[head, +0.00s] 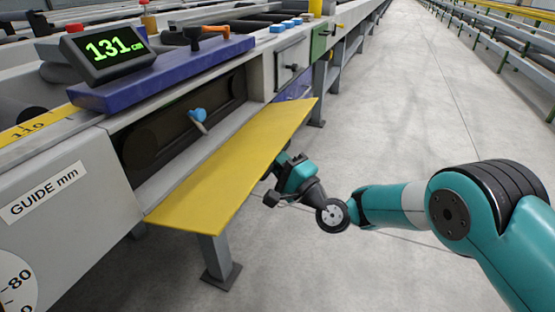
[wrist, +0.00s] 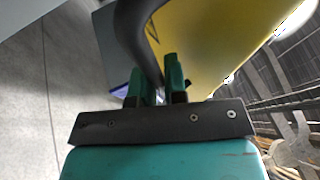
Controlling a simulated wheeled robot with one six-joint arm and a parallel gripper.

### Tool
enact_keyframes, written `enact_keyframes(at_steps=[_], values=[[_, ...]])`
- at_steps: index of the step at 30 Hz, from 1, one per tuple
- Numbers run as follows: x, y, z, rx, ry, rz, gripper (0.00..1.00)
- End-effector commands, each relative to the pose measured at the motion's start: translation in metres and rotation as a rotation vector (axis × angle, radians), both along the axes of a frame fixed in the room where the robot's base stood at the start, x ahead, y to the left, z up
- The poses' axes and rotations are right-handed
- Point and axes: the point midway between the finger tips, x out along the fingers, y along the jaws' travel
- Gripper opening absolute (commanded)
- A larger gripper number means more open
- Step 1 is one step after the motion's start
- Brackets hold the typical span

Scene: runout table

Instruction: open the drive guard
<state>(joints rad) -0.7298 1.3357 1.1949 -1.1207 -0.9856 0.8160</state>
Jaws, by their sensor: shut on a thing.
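The drive guard (head: 232,165) is a yellow panel, swung down and out from the machine front so that the dark bay (head: 180,125) behind it shows. In the wrist view its yellow face (wrist: 215,40) fills the upper right, with a black curved handle (wrist: 132,30) on it. My gripper (head: 283,160) is at the panel's outer edge, its fingertips partly hidden by the panel in the head view. In the wrist view my gripper (wrist: 158,82) has its teal fingers shut on the black handle.
A blue-topped lever (head: 198,116) sticks out of the bay. A display reading 131 cm (head: 108,48) and an orange-handled lever (head: 205,33) are on top of the machine. A machine leg (head: 215,258) stands below the guard. The grey floor (head: 400,110) to the right is clear.

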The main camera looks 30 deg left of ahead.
Motion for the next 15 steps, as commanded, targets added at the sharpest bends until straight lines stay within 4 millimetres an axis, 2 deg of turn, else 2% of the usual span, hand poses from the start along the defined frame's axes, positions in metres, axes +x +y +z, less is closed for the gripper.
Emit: enact_keyframes(at_steps=[1, 3, 4, 15], values=[[0.0008, 0.0009, 0.0036, 0.005, -0.005, -0.001, 0.17], [0.0013, 0.0001, 0.0033, 0.005, -0.004, -0.002, 0.33], [0.0015, -0.0003, 0.0033, 0.005, -0.004, -0.002, 0.38], [0.0017, -0.0061, 0.0005, 0.002, 0.000, -0.004, 0.38]])
